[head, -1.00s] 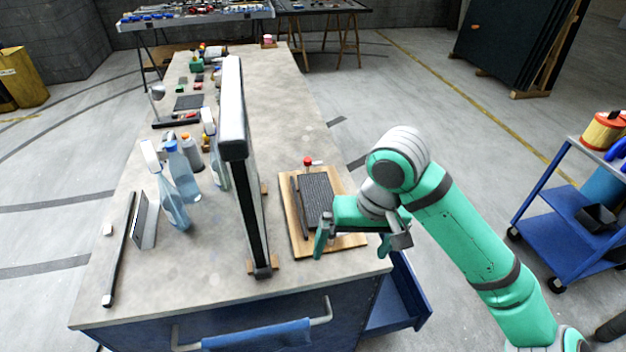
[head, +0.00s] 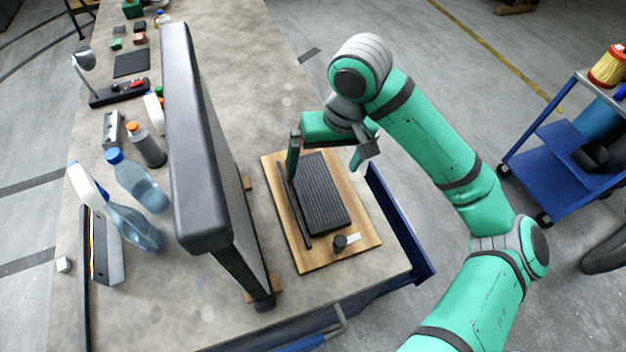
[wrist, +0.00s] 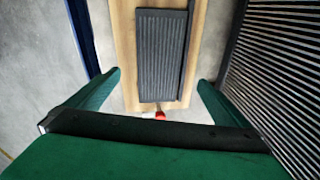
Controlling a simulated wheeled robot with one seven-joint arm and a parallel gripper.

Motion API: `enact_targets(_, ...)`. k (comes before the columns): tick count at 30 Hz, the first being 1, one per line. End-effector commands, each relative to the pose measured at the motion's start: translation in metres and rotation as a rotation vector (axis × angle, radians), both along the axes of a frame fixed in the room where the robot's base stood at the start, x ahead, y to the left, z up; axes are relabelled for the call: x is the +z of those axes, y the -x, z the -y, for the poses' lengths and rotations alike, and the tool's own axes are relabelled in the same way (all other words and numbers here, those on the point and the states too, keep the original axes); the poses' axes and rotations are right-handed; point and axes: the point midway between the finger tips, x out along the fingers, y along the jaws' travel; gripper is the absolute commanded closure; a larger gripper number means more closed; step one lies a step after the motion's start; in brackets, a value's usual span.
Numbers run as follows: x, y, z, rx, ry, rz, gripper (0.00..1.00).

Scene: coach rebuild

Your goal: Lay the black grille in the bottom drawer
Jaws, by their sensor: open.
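The black grille (head: 322,200) is a dark ribbed rectangle lying flat on a wooden board (head: 363,236) on the workbench. It also shows in the wrist view (wrist: 162,50), below and beyond the fingers. My gripper (head: 326,157) is open and empty above the far end of the grille. In the wrist view its two green fingers (wrist: 160,92) stand wide apart, with the grille's end between them in the picture. A blue drawer (head: 402,226) is pulled out from the bench's right side; its inside is mostly hidden, and I cannot tell its level.
A dark bar (head: 296,212) lies along the grille's left side. A dark knob (head: 342,242) sits at the board's near end, a red knob (wrist: 160,115) at the other. A tall upright panel (head: 195,140) stands close left. Spray bottles (head: 130,220) and a blue trolley (head: 560,150) are farther away.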

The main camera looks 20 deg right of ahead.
Motion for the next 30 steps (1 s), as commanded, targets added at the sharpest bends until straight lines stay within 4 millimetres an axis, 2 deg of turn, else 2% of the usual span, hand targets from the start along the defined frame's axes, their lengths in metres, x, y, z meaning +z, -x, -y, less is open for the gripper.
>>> enact_targets(6, -0.032, -0.003, -0.005, 0.0, 0.0, -0.002, 0.0)
enact_targets(14, -0.049, -0.005, -0.006, 0.001, 0.0, -0.002, 0.0)
enact_targets(21, -0.082, -0.009, -0.008, 0.0, 0.0, -0.003, 0.0)
enact_targets(25, -0.092, -0.01, -0.009, -0.001, 0.0, -0.002, 0.0)
enact_targets(30, -0.095, -0.011, -0.009, 0.0, 0.0, 0.0, 0.0)
